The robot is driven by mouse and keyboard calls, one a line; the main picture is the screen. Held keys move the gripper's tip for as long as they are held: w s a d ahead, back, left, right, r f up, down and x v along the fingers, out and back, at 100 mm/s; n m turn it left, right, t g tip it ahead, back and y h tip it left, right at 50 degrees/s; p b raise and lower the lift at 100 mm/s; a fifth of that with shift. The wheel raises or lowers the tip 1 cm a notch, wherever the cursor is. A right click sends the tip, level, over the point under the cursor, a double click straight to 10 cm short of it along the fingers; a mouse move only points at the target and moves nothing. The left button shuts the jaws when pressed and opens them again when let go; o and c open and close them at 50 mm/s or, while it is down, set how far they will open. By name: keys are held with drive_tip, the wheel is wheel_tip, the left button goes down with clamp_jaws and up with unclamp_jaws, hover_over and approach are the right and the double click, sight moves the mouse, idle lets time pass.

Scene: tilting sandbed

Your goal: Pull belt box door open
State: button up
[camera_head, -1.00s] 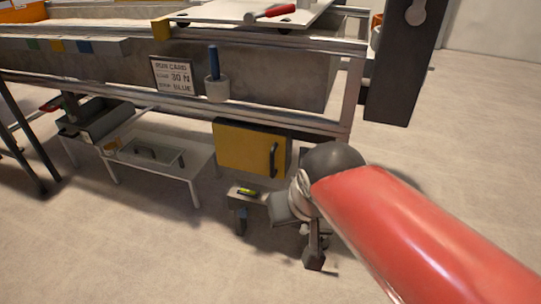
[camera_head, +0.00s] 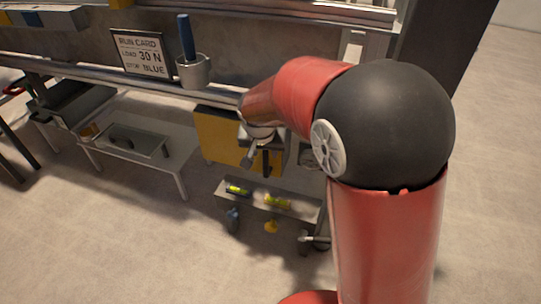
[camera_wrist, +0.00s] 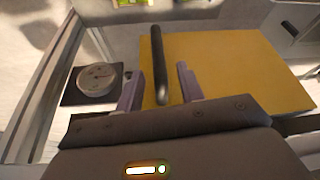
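The yellow belt box (camera_head: 215,140) hangs under the sandbed frame in the head view, its right part hidden by my arm. In the wrist view the yellow door (camera_wrist: 225,70) fills the middle and right, and looks shut. Its dark bar handle (camera_wrist: 159,62) stands out from the door. My gripper (camera_wrist: 158,88) is open, with one finger on each side of the handle in the picture. Neither finger visibly presses on the handle, and the depth between them is hard to tell. In the head view my fingers are mostly hidden behind my wrist.
A white low table (camera_head: 170,160) stands left. A round dial (camera_wrist: 96,79) is beside the box in the wrist view. The run card (camera_head: 142,53) and a cup (camera_head: 194,72) are above.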

sight(266, 158)
drive_tip(key=x, duration=0.5)
drive_tip(key=shift+f, duration=0.1)
clamp_jaws()
